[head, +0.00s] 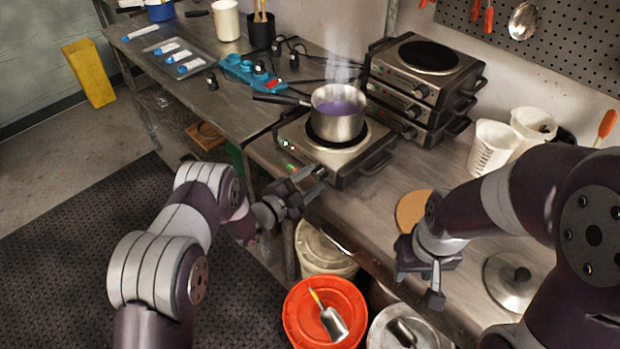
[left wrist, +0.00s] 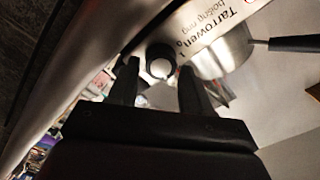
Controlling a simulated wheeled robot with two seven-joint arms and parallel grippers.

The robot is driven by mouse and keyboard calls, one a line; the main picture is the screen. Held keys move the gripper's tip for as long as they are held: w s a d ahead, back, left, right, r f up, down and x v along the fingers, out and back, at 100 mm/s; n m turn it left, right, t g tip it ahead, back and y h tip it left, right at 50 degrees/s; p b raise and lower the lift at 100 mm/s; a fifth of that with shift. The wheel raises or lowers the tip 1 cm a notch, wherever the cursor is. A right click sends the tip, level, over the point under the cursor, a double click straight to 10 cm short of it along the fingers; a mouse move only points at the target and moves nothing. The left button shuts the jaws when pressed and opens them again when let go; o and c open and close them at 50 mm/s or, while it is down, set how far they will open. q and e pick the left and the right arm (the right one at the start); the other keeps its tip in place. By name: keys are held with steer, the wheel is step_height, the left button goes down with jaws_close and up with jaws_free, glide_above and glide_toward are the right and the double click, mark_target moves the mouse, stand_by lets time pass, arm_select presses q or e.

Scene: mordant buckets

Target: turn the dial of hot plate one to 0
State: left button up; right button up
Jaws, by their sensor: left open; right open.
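A hot plate (head: 363,172) stands on the bench with a steaming steel pot (head: 340,123) of purple liquid on its ring. I take it to be hot plate one; no number is readable. In the left wrist view its black dial (left wrist: 160,62) with a pale face shows between my two fingertips, with a gap visible at each side. The dial's setting cannot be read. My left gripper (head: 312,178) is open at the hot plate's front panel and hides the dial in the head view. My right gripper (head: 420,287) is open and empty in front of the bench edge.
Stacked hot plates (head: 422,85) stand behind at the right. An orange bucket (head: 300,318) with a scoop stands below the bench edge. A steel lid (head: 510,278) lies at the right.

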arm_select(q)
steer(key=shift+w+f, duration=0.1)
steer(key=shift+w, duration=0.05)
steer(key=c, duration=0.8)
steer(key=shift+o, duration=0.2)
